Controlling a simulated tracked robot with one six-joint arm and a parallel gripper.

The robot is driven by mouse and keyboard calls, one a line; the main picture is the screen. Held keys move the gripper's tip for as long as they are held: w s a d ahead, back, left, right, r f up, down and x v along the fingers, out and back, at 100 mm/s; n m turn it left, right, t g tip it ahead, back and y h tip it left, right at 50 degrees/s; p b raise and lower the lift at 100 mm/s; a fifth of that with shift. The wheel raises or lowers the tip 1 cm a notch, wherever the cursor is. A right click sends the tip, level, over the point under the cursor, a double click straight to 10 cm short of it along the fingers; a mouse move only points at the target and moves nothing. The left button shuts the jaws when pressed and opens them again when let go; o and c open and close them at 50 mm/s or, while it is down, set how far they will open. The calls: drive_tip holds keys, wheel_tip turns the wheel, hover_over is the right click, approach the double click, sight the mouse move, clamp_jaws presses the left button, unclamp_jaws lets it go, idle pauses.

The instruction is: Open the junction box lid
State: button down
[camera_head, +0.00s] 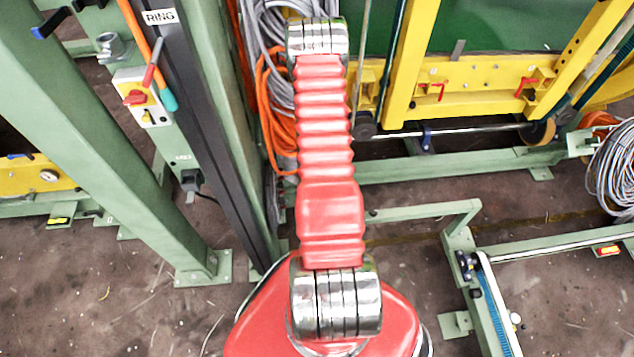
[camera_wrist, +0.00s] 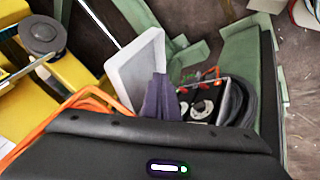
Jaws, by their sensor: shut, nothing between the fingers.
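In the wrist view, a pale grey flat panel (camera_wrist: 137,70), which looks like the junction box lid, stands tilted up. To its right is the junction box (camera_wrist: 221,100), its inside exposed, with dark round parts and orange wire in it. The lid looks swung open; its hinge is hidden. My gripper (camera_wrist: 160,82) is shut and empty, its purplish fingers at the lid's right side. I cannot tell whether they touch it. My black gripper body hides the lower part of the view. In the head view my red arm hides the gripper and box.
Orange and grey cables (camera_head: 279,110) hang beside the green post on the left. Yellow framework (camera_head: 460,90) stands at the back right. A low green frame (camera_head: 470,238) rises from the floor at the right. Bare brown floor (camera_head: 120,310) shows at lower left.

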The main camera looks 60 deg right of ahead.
drive_tip(key=w+d+f, duration=0.1)
drive_tip(key=d+f, duration=0.1)
drive_tip(key=w+d+f, duration=0.1)
drive_tip(key=d+f, duration=0.2)
drive_tip(key=w+d+f, duration=0.2)
drive_tip(key=d, duration=0.1)
drive_tip(key=shift+d+f, duration=0.15)
drive_tip(key=shift+f, duration=0.15)
drive_tip(key=shift+w, duration=0.15)
idle(0.5)
drive_tip(key=shift+d, duration=0.15)
